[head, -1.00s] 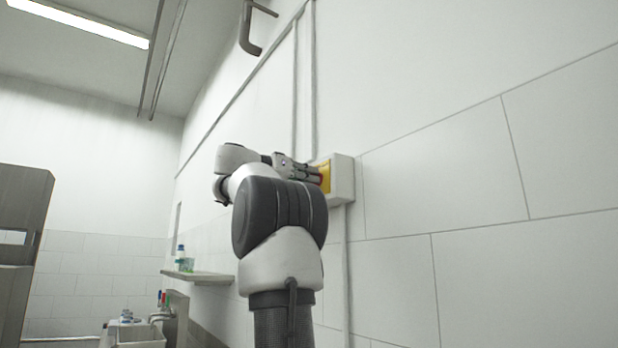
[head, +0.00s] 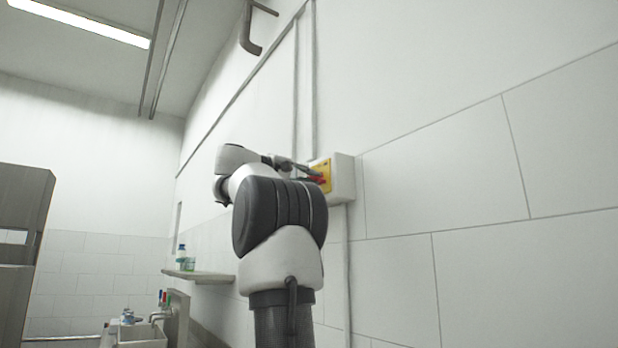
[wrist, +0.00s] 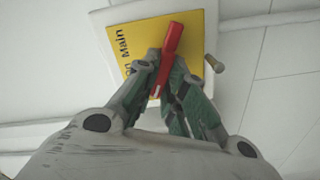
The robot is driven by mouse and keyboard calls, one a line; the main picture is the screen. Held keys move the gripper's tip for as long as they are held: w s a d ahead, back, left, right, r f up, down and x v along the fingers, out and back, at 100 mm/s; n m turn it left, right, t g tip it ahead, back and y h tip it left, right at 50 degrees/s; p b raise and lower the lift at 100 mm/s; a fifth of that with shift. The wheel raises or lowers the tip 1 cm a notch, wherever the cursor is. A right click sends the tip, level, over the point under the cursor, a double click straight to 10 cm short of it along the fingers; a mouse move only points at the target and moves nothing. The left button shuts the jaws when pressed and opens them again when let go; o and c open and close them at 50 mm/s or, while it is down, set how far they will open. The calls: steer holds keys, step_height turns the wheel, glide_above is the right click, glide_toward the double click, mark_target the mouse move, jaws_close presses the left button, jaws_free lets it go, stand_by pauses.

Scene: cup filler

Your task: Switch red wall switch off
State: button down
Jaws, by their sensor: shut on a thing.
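The red switch handle (head: 318,180) sits on a yellow plate (head: 324,167) on the front of a white wall box (head: 344,180). In the wrist view the red handle (wrist: 172,42) slants across the yellow plate (wrist: 130,50), which carries the dark word "Main". My gripper (wrist: 163,72) is shut on the red handle, with its lower part between the green-padded fingers. In the head view my gripper (head: 312,174) reaches the plate from the left. Part of the plate's lettering is hidden behind a finger.
Pipes (head: 305,90) run up the wall above the box. A shelf (head: 200,276) with bottles and a sink (head: 140,336) are at lower left. The wall right of the box is bare.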

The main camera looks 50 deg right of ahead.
steer(key=n, duration=0.5)
steer(key=shift+f, duration=0.15)
stand_by(0.6)
steer(key=c, duration=1.5)
jaws_free()
steer(key=shift+w, duration=0.1)
steer(key=shift+a, duration=0.1)
steer(key=v, duration=1.2)
